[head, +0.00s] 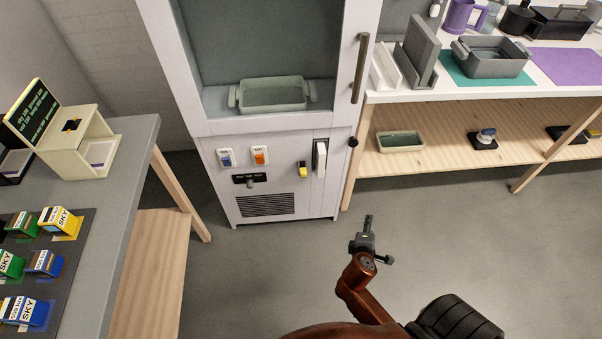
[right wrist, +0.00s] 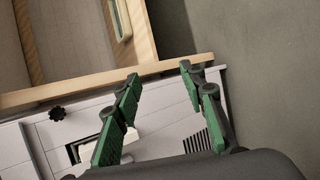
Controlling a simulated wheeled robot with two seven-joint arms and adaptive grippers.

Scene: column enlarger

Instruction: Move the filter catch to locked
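The front of a white cabinet (head: 275,210) carries several controls in the head view. I cannot tell for sure which one is the filter catch. There is a small yellow-and-black catch (head: 303,170), a grey knob on a black slotted plate (head: 250,181), and a white lever (head: 320,158) in a dark recess. The lever partly shows in the right wrist view, behind a finger. My right gripper (head: 368,240) is in front of the cabinet, low and to its right, apart from the controls. Its green fingers (right wrist: 158,78) are spread with nothing between them. My left gripper is out of view.
A blue switch (head: 226,158) and an orange switch (head: 260,155) sit above a vent (head: 265,204). A black knob (head: 353,142) sticks out at the cabinet's right edge. A wooden shelf (head: 440,160) stands right; a bench (head: 120,160) stands left. Floor between is clear.

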